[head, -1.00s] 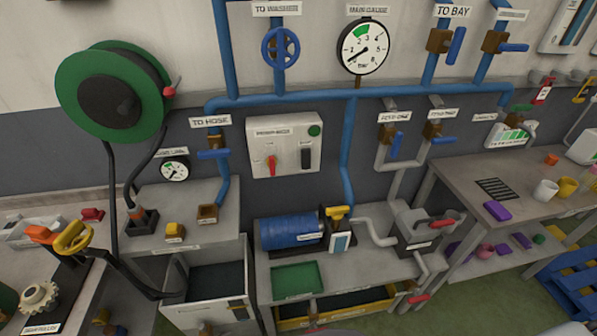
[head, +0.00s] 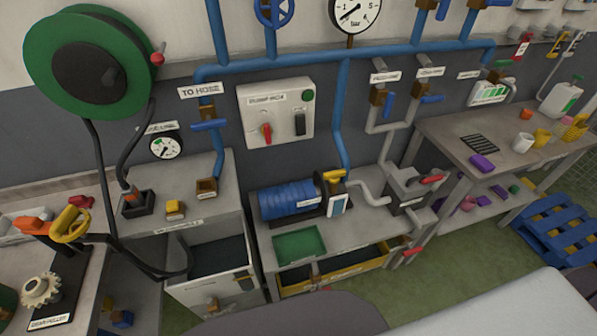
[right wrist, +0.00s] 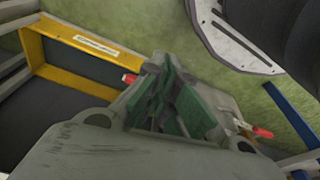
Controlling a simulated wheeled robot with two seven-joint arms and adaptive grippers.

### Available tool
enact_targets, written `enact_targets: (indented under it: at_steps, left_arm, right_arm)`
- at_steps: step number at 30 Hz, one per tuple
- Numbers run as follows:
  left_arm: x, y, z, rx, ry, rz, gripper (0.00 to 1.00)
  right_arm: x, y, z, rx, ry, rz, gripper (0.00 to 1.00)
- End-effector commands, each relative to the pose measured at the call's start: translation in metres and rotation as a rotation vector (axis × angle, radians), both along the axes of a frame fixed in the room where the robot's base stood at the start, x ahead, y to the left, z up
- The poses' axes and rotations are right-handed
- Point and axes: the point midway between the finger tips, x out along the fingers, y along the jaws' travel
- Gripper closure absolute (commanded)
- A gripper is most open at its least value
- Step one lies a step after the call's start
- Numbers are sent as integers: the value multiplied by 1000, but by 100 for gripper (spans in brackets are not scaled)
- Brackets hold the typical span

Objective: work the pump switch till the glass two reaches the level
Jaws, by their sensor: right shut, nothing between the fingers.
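A grey switch box (head: 276,114) is on the wall in the head view. It carries a red knob (head: 266,133), a black switch (head: 300,123) and a green lamp (head: 308,95). My right gripper (right wrist: 170,95) is shut and empty in the right wrist view, above the floor and apart from the switch box. My left gripper is out of view.
A green tray (head: 299,243) lies on the low bench, above a yellow-edged drawer (head: 340,272). A gauge (head: 354,12) and blue pipes are on the wall. A table (head: 455,135) with cups stands at the right, near a blue pallet (head: 560,225). Green floor (head: 455,275) is clear in front.

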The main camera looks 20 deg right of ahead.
Motion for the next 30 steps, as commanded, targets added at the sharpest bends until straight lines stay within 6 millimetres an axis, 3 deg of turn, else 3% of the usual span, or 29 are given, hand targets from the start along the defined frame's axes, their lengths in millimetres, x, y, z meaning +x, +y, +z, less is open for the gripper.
enact_targets:
  at_steps: [17,30]
  left_arm:
    - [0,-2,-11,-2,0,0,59]
    - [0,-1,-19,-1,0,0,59]
  right_arm:
    - [58,6,91,-3,-53,9,100]
    - [99,5,177,-32,-133,57,100]
